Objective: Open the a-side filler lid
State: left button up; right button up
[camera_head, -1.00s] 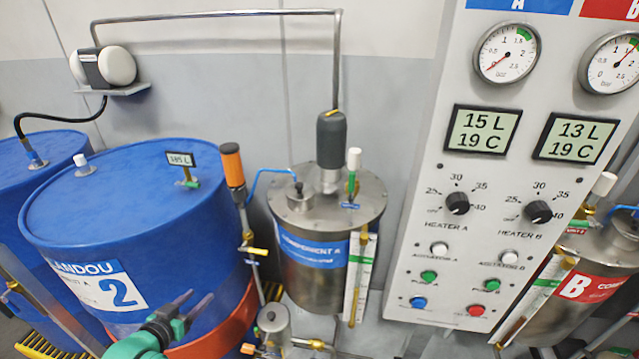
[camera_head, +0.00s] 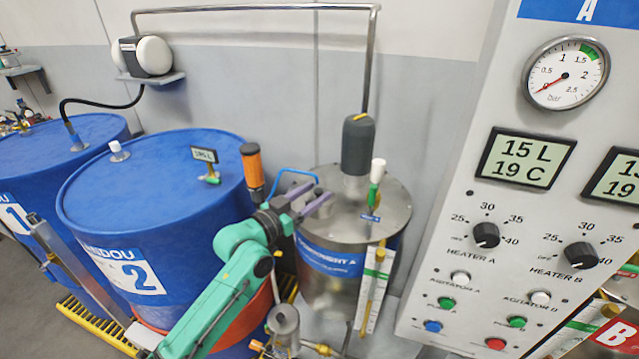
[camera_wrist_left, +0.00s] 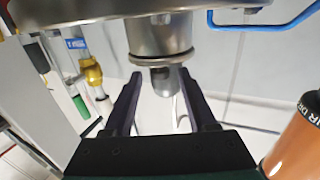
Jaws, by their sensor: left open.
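The A-side tank (camera_head: 385,205) is a steel cylinder with a blue "Component A" label. Its filler lid (camera_head: 318,193), a small metal cap on the left of the tank top, is partly hidden by my left gripper (camera_head: 322,190). The left gripper is open, with its two purple-grey fingers reaching over the lid. In the left wrist view, which looks upside down, the filler lid (camera_wrist_left: 160,58) has a small knob (camera_wrist_left: 165,80) that shows between the open fingers (camera_wrist_left: 161,90). I cannot tell whether they touch it. My right gripper is not in view.
A grey motor (camera_head: 357,145) and a white-and-green fitting (camera_head: 376,180) stand on the tank top. Blue drum 2 (camera_head: 150,190) is at left, the control panel (camera_head: 470,210) at right.

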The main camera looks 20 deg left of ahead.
pick_arm(q)
jog(key=shift+x, duration=1.1)
grip_shut()
dwell(0.6)
